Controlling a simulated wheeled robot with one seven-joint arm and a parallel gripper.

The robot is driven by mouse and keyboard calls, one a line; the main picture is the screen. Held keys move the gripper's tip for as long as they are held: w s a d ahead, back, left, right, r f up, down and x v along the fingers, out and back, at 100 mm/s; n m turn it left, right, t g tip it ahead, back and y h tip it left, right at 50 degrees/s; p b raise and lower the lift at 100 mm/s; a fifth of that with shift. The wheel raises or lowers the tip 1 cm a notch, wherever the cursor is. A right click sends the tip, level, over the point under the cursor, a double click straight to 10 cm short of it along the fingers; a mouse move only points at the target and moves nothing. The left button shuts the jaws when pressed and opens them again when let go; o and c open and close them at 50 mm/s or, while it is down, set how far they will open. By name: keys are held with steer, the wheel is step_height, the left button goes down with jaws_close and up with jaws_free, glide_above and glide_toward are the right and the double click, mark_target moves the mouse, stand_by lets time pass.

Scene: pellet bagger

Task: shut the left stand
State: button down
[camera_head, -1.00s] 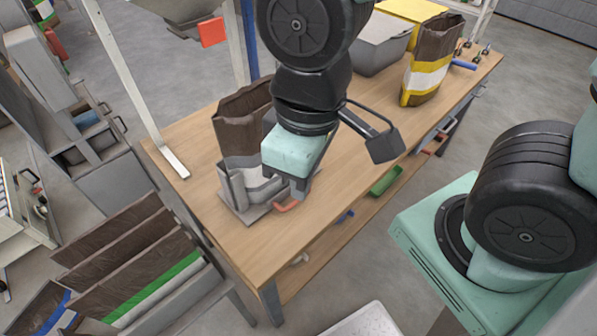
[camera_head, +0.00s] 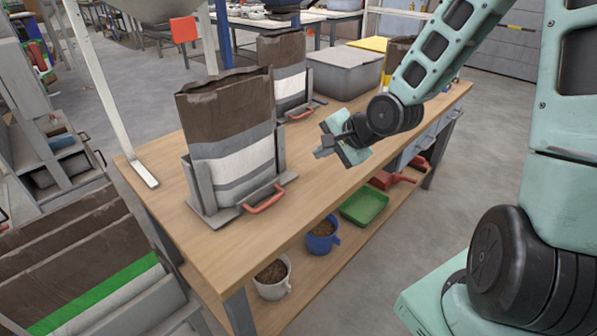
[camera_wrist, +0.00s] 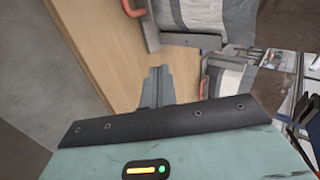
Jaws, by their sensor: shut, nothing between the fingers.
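The left stand (camera_head: 199,190) is a grey metal stand on the wooden bench, at the near left. A brown, grey and white bag (camera_head: 228,115) stands upright in it. Its orange handle (camera_head: 264,198) sits low at the front; I cannot tell how tightly the stand closes on the bag. A second stand with a bag (camera_head: 281,65) is behind, to the right. My gripper (camera_head: 322,153) is shut and empty above the bench, right of the left stand and apart from it. In the wrist view, its fingers (camera_wrist: 158,85) point toward the bench; a handle (camera_wrist: 133,8) shows at the top.
A grey bin (camera_head: 345,72) and a yellow-striped bag stand farther back on the bench. A slanted post (camera_head: 108,95) stands at its left end. Filled bags (camera_head: 95,262) are racked at the lower left. Cups and a green tray (camera_head: 364,206) lie on the lower shelf.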

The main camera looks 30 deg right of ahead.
mark_target(284, 158)
steer(key=shift+m, duration=0.3)
steer(key=b+x, duration=0.1)
steer(key=x, duration=0.2)
steer(key=b+x, duration=0.1)
steer(key=x, duration=0.2)
steer(key=d+x, duration=0.1)
steer(key=x, duration=0.2)
steer(key=shift+w+a+f+b, duration=0.15)
steer(key=shift+w+f+b, duration=0.15)
steer(key=shift+b, duration=0.1)
steer(key=w, duration=0.1)
steer(key=w+a, duration=0.1)
steer(key=w, duration=0.1)
steer(key=shift+w, duration=0.15)
steer(key=shift+w+a, duration=0.1)
steer(key=shift+w, duration=0.35)
steer(key=shift+w, duration=0.15)
